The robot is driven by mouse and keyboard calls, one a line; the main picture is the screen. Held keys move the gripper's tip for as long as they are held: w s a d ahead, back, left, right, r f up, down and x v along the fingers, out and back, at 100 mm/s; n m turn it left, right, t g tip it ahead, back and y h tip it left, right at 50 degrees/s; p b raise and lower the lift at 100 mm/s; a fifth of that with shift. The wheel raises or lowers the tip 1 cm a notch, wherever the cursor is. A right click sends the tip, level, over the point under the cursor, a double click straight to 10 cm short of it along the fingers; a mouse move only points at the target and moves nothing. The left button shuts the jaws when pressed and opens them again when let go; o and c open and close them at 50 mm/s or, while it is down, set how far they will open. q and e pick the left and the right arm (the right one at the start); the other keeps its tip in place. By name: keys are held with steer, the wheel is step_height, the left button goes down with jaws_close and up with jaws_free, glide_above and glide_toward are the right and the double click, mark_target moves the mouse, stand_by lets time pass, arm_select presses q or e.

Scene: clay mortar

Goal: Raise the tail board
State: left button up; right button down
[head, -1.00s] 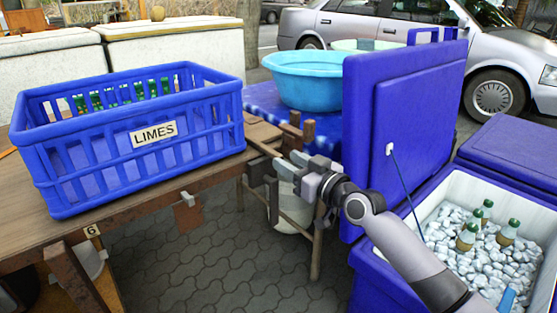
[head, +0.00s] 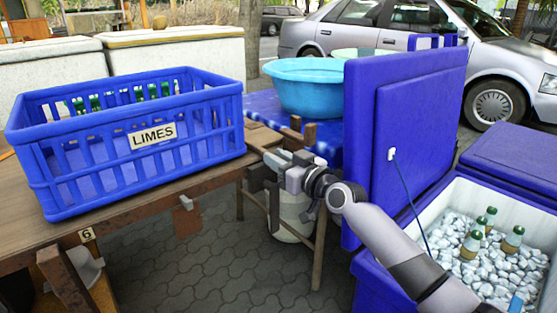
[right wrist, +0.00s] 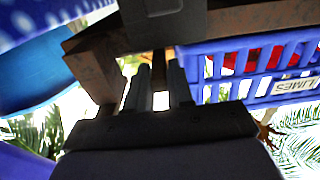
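The wooden board that appears to be the tail board (head: 262,137) is at the right end of the wooden table in the head view, just right of the blue crate. My right gripper (head: 266,168) is at and just below that end, its fingers partly lost among dark brackets. In the right wrist view brown wood (right wrist: 95,62) lies just beyond the fingertips of my right gripper (right wrist: 158,72). The two fingers stand apart with a narrow gap. I cannot tell whether they touch the wood. My left gripper is not in view.
A blue LIMES crate (head: 130,150) with green bottles stands on the table (head: 130,215). A blue cooler (head: 375,270) with ice and bottles, its lid (head: 415,125) upright, is close to my right arm. A turquoise basin (head: 305,90) stands behind. A white bucket (head: 291,222) is below.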

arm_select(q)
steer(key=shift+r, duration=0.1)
arm_select(e)
steer(key=shift+w+d+r+m+p, duration=0.1)
steer(key=shift+r+m+p, duration=0.4)
steer(key=shift+r+m, duration=0.5)
steer(key=shift+m, duration=0.1)
steer(key=d+r+m, duration=0.1)
steer(key=w+d+r+m+p, duration=0.1)
steer(key=r+m, duration=0.1)
steer(key=shift+w+r+m, duration=0.15)
steer(key=shift+r+m, duration=0.15)
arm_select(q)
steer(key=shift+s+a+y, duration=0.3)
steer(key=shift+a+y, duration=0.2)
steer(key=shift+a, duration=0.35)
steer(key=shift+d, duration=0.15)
arm_select(e)
steer(key=shift+d+r, duration=0.1)
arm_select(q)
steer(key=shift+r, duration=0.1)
